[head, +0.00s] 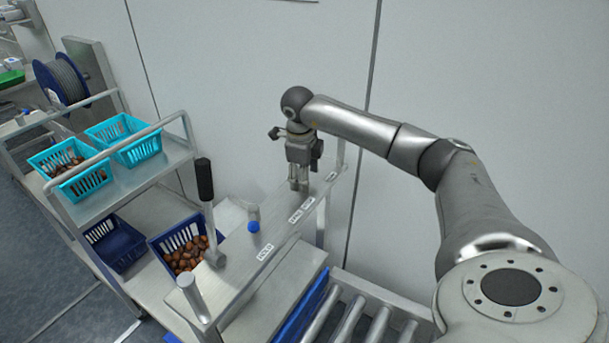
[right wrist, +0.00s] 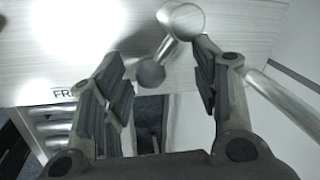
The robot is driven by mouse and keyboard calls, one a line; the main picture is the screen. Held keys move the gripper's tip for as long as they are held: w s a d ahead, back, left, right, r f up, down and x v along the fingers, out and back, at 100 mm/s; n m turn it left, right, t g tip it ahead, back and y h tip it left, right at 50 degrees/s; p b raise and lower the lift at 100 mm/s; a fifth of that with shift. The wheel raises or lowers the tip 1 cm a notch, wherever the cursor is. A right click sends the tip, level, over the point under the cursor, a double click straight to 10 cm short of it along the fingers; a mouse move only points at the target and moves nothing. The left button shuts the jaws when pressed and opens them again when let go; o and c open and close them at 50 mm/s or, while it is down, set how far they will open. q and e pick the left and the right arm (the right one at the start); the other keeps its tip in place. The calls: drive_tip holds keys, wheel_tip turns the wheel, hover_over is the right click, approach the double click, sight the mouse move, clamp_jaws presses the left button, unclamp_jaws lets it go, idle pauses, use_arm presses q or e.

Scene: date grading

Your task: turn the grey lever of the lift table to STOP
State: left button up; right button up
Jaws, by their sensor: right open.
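The lift table's narrow metal panel (head: 240,262) carries several small white labels. One near the front reads HOLD (head: 265,251); the others are too small to read surely. My right gripper (head: 299,187) points down at the panel's far part, beside the labels. It hides what lies beneath it. In the right wrist view a grey metal lever (right wrist: 166,47) with a rounded end shows between my open fingers (right wrist: 163,80). I cannot tell whether they touch it. A label starting FR (right wrist: 66,92) is left of it, partly covered by a finger. My left gripper is out of view.
A black-handled lever (head: 204,181) and a blue-capped knob (head: 253,226) stand on the panel nearer the front. A blue crate of dates (head: 160,242) is beside it. A cart (head: 161,163) with turquoise baskets stands left. Rollers (head: 349,320) lie right; a wall is behind.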

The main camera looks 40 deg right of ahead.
drive_tip(key=shift+d+r, duration=0.1)
wheel_tip(320, 180, up, 12)
drive_tip(key=s+a, duration=0.1)
drive_tip(key=a, duration=0.1)
drive_tip(key=shift+f, duration=0.2)
drive_tip(key=shift+s, duration=0.1)
drive_tip(key=shift+c, duration=0.4)
drive_tip(key=shift+c, duration=1.1)
drive_tip(key=shift+f+m, duration=0.25)
drive_tip(key=shift+m, duration=0.05)
drive_tip(key=shift+c, duration=0.6)
drive_tip(key=w+f+m+t+p, duration=0.1)
drive_tip(key=f+m+p, duration=0.1)
drive_tip(key=f+m, duration=0.1)
drive_tip(key=w+d+f+m+t+y+p, duration=0.1)
drive_tip(key=f+m+p, duration=0.1)
drive_tip(key=f+m, duration=0.1)
drive_tip(key=w+d+f+m+t+p, duration=0.1)
drive_tip(key=f+m+p, duration=0.1)
drive_tip(key=f, duration=0.3)
drive_tip(key=shift+w+d+f+m+y+p, duration=0.1)
drive_tip(key=shift+w+f+m+y+p, duration=0.2)
drive_tip(key=shift+m+y+p, duration=0.15)
